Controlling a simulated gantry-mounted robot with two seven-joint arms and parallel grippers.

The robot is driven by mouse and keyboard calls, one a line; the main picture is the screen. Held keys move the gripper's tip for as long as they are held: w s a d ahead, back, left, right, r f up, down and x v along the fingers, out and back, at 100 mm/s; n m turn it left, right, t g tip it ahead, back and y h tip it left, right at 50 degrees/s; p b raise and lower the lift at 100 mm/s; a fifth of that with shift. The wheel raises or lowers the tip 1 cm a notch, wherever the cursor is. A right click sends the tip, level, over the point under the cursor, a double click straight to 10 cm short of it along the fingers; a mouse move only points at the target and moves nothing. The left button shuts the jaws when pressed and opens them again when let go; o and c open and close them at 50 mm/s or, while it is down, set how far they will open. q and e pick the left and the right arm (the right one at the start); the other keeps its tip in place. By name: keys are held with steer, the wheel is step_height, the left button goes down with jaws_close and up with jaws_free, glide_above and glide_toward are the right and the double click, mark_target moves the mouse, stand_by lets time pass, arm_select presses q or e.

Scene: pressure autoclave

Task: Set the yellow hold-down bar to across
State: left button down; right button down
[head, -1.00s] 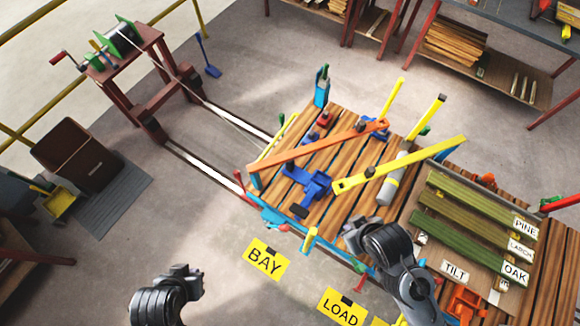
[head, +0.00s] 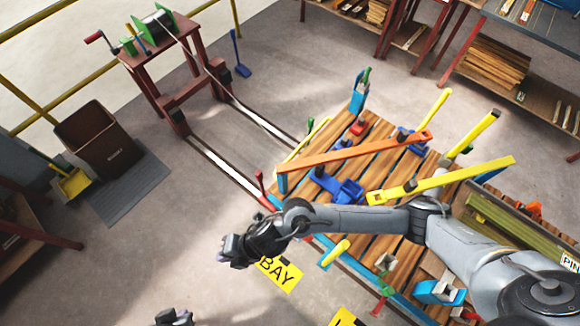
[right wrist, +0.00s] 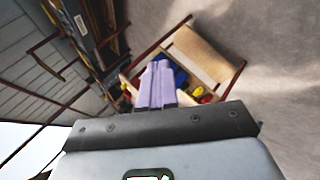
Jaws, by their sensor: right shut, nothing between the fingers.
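A long yellow bar (head: 450,179) with a dark knob lies raised over the slatted wooden deck (head: 400,230), slanting up to the right; I take it for the hold-down bar. My right arm reaches left across the front of the deck. My right gripper (head: 224,252) is left of the deck, over the floor by the BAY sign, well apart from the bar. Its pale purple fingers (right wrist: 157,84) are together and empty in the right wrist view. Only the top of my left gripper (head: 175,317) shows at the bottom edge of the head view; its fingers are hidden.
An orange bar (head: 350,152) lies behind the yellow one, above a blue clamp (head: 338,187). Two more yellow bars stand tilted at the deck's back. A winch stand (head: 165,75) and a brown bin (head: 97,140) are at the left.

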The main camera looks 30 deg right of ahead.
steer(key=w+d+f+n+g+h+b, duration=0.25)
steer(key=d+f+n, duration=0.25)
steer(key=d+f, duration=0.5)
steer(key=w+d+f+n+g+h+b, duration=0.1)
steer(key=w+d+f, duration=0.1)
steer(key=d, duration=0.5)
steer(key=w+d+f+n+g+h+b, duration=0.1)
steer(key=d+h+b, duration=0.1)
steer(key=d, duration=0.6)
steer(key=w+d+r+m+g+b, duration=0.1)
steer(key=d+r, duration=0.2)
steer(key=d, duration=0.6)
steer(key=w+d+r+m+h+b, duration=0.1)
steer(key=d+r, duration=0.3)
steer(key=d, duration=0.6)
steer(key=w+d+r+m+g+b, duration=0.1)
steer(key=d+r+b, duration=0.1)
steer(key=d, duration=0.8)
steer(key=shift+r+g+h, duration=0.35)
steer(key=shift+r, duration=0.55)
steer(key=shift+f, duration=0.15)
